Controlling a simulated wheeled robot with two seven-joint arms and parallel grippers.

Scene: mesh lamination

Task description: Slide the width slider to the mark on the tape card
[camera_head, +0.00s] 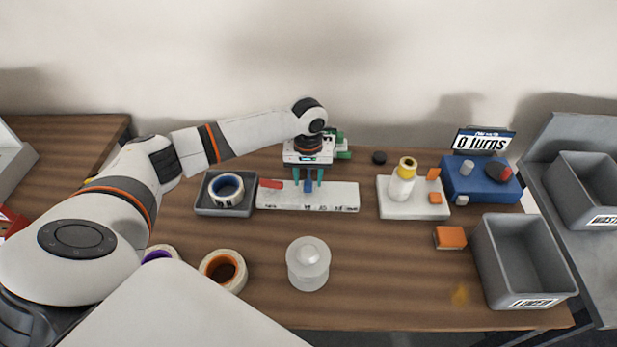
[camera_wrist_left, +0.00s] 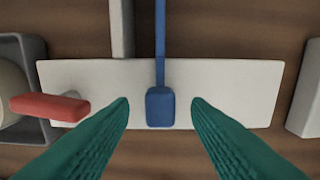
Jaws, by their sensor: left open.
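The white slider board (camera_head: 335,197) lies on the table, and in the head view it carries small dark marks along its front edge. In the left wrist view the board (camera_wrist_left: 240,90) shows a blue slider block (camera_wrist_left: 160,107) on a thin blue bar. The block also shows in the head view (camera_head: 308,186). A red handle (camera_head: 271,184) sits at the board's left end. My left gripper (camera_head: 308,188) is open, its green fingers on either side of the blue block with gaps. The tape card is not clearly identifiable. My right gripper is not in view.
A grey tray with a blue-rimmed tape roll (camera_head: 226,187) stands left of the board. A grey bin (camera_head: 523,262) is at right.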

